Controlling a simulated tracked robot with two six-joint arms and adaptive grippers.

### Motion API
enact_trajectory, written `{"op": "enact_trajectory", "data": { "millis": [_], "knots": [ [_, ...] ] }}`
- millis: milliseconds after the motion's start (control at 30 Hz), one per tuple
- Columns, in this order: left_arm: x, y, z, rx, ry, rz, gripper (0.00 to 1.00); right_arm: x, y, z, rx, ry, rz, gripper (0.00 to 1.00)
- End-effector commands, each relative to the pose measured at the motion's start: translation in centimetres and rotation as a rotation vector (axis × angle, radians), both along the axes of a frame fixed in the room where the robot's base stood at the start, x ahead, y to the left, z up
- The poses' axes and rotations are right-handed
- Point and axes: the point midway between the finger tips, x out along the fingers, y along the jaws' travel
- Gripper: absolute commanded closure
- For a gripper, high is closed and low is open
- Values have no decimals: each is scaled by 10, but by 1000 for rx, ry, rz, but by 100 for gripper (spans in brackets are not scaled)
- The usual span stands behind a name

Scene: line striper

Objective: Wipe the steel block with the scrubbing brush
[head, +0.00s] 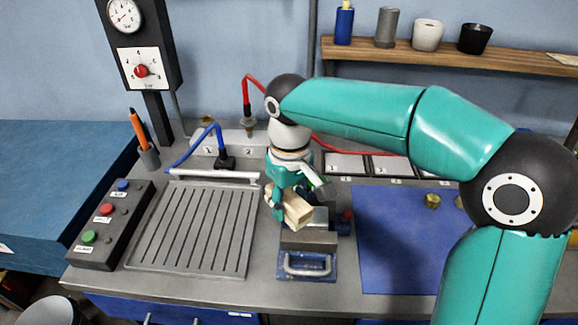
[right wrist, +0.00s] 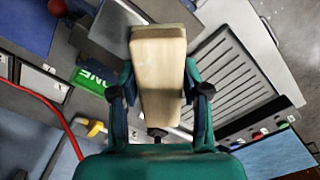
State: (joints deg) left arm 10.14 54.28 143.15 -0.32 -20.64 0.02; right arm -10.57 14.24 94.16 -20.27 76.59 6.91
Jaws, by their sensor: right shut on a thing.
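My right gripper (head: 288,190) is shut on the scrubbing brush, a pale wooden block (head: 292,210). In the right wrist view the brush (right wrist: 158,75) lies between the two teal fingers (right wrist: 158,90); its bristles are hidden. A grey steel block (head: 319,217) shows just right of the brush, at the top of a grey vice (head: 309,239) with a blue base and a handle in front. The brush overlaps the block's left side in the head view; I cannot tell whether they touch. My left gripper is in neither view.
A ribbed grey tray (head: 195,230) lies left of the vice, beside a button box (head: 110,225). A blue mat (head: 400,245) lies to the right with small brass-coloured pieces. Red and blue hoses run behind. A shelf (head: 450,55) holds cups.

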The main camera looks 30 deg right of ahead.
Motion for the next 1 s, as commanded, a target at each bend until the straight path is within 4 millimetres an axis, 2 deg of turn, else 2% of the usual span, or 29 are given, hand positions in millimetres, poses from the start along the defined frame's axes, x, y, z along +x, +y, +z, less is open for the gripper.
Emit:
{"op": "enact_trajectory", "data": {
  "millis": [33,600,767,1000],
  "knots": [
    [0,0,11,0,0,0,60,0,-2,22,2,-9,-4,86],
    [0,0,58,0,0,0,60,-3,-7,71,2,-6,-17,86],
    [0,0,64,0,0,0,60,-3,-7,77,2,-6,-17,86],
    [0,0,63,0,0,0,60,-3,-7,77,2,-6,-17,86]
  ]
}}
